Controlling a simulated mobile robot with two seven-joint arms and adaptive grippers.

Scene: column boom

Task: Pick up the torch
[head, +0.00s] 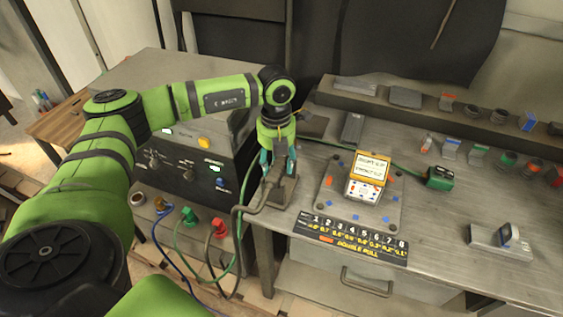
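My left gripper (278,168) points down over the left end of the workbench, its two teal fingers spread apart. Just below and between the fingers is a dark grey block-like stand (285,190). What looks like the torch (262,192), a dark grey bent piece with a hose running down off the bench edge, is at this stand. The gripper partly hides its upper end, so I cannot tell whether the fingers touch it. My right gripper is not in view.
A yellow-and-white display device (367,175) stands on a plate on the workbench (440,215). A numbered black strip (352,237) lies at the front edge. A green box (440,178) has a green cable. A dark machine (190,160) with knobs stands left, with hoses below.

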